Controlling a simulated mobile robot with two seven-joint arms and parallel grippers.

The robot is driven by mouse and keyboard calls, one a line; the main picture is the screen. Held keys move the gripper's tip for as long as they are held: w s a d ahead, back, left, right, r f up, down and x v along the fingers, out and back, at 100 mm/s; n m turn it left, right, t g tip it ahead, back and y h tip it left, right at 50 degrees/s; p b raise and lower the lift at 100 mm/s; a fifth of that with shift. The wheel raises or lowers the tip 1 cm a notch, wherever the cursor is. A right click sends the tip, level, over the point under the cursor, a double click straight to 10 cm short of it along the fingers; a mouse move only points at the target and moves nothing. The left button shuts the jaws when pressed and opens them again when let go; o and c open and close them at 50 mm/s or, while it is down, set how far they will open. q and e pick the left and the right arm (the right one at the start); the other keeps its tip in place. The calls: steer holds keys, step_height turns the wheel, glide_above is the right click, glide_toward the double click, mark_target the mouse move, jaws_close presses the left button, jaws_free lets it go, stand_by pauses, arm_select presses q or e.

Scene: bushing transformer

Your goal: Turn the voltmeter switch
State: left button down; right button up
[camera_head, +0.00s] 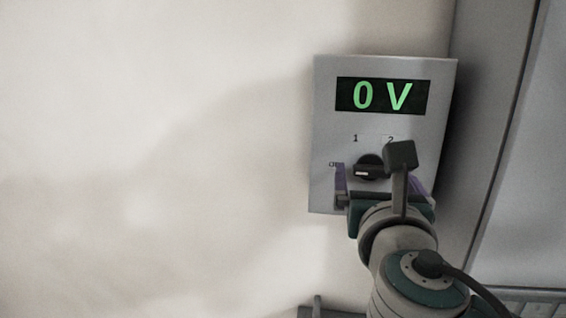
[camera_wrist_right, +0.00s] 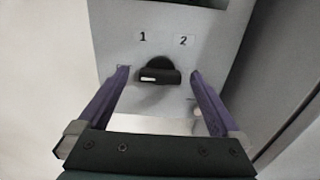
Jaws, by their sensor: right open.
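The voltmeter (camera_head: 325,100) is a grey box on the wall, and its green display (camera_head: 383,96) reads 0 V. Its black rotary switch (camera_head: 368,168) sits below the labels 1 and 2, with the white mark on the knob pointing left. The switch (camera_wrist_right: 159,73) also shows in the right wrist view. My right gripper (camera_head: 380,178) is open in front of the box. In the right wrist view its two purple fingers (camera_wrist_right: 159,74) stand on either side of the switch, apart from it. A wrist part covers some of the box's lower right. My left gripper is out of view.
A grey cabinet or frame edge (camera_head: 485,140) stands close on the right of the voltmeter. The pale wall (camera_head: 150,140) to the left is bare and clear. A railing (camera_head: 535,297) shows at the lower right.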

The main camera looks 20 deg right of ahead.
steer(key=shift+w+d, duration=0.35)
steer(key=shift+w, duration=0.2)
steer(key=c, duration=1.4)
